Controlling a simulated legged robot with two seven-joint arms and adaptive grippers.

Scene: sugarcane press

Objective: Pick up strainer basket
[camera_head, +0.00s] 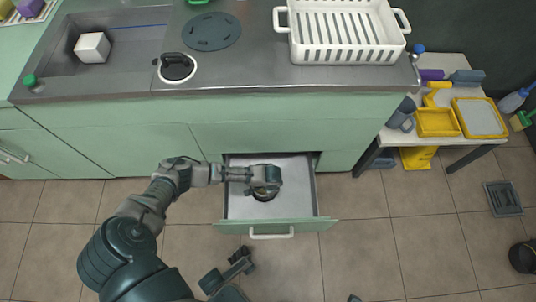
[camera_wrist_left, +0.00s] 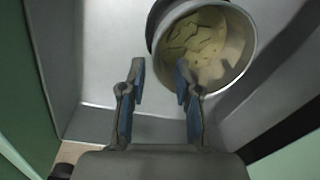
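The strainer basket appears to be the round metal cup (camera_wrist_left: 207,45) with a pale, patterned inside in the left wrist view. It sits in the open drawer (camera_head: 240,206). In the head view only a dark rounded part (camera_head: 264,196) shows below my left gripper (camera_head: 266,180). In the left wrist view my left gripper (camera_wrist_left: 160,70) is open, with a clear gap between its fingers. The right-hand finger overlaps the cup's lower left rim in the picture; contact cannot be told. My right gripper seems to be the dark part (camera_head: 240,262) in front of the drawer; its fingers are unclear.
The drawer front (camera_head: 272,227) has a white handle (camera_head: 271,233). Above is the steel counter (camera_head: 250,70) with a white dish rack (camera_head: 342,35) and a black-knobbed drain plug (camera_head: 176,67). A side table (camera_head: 448,100) with yellow trays stands at right.

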